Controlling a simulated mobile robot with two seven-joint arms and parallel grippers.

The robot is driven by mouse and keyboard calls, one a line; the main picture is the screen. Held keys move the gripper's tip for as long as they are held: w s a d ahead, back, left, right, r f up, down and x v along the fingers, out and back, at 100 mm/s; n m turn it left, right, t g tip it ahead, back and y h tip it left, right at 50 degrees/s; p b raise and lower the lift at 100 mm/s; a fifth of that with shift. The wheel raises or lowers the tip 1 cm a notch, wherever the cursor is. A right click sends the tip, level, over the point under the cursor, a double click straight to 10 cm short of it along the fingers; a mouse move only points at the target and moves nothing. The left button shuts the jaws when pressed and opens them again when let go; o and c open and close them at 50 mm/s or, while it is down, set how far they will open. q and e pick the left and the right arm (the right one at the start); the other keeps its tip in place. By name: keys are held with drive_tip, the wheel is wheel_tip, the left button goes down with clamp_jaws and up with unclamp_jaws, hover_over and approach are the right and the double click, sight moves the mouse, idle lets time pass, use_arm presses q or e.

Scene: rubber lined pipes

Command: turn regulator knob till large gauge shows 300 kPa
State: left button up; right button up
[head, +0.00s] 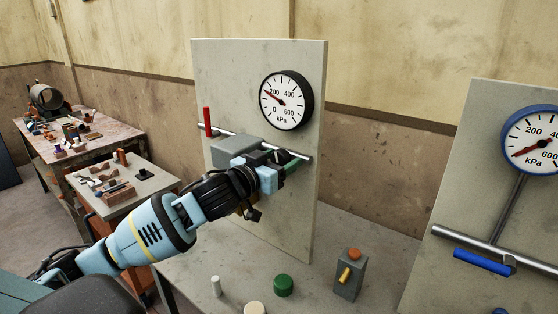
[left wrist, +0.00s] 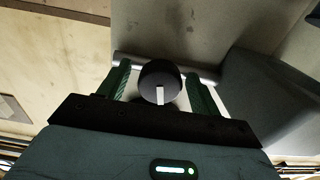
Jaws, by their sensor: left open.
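The black-rimmed gauge (head: 285,100) hangs on the grey upright panel. Its red needle points up-left, close to the 200 mark on the kPa scale. Below it a grey regulator body (head: 236,149) sits on the horizontal pipe (head: 304,156). My left gripper (head: 291,164) is at the pipe beside this body and hides the knob in the head view. In the left wrist view the round dark knob (left wrist: 159,77) with a white mark pointing down lies between the green fingers, which are open around it. I cannot tell whether they touch it. My right gripper is out of view.
A red lever (head: 207,120) stands at the pipe's left end. A second panel at right carries a blue-rimmed gauge (head: 534,139) and a blue lever (head: 483,262). A green cap (head: 283,285) and a grey block with a yellow lever (head: 348,275) stand on the table.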

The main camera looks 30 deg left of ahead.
use_arm(q)
drive_tip(key=c, duration=1)
drive_tip(key=shift+m, duration=0.4)
drive_tip(key=m, duration=0.2)
drive_tip(key=shift+m, duration=0.4)
drive_tip(key=m, duration=0.3)
drive_tip(key=shift+m, duration=0.4)
drive_tip(key=m, duration=0.3)
drive_tip(key=shift+m, duration=2.1)
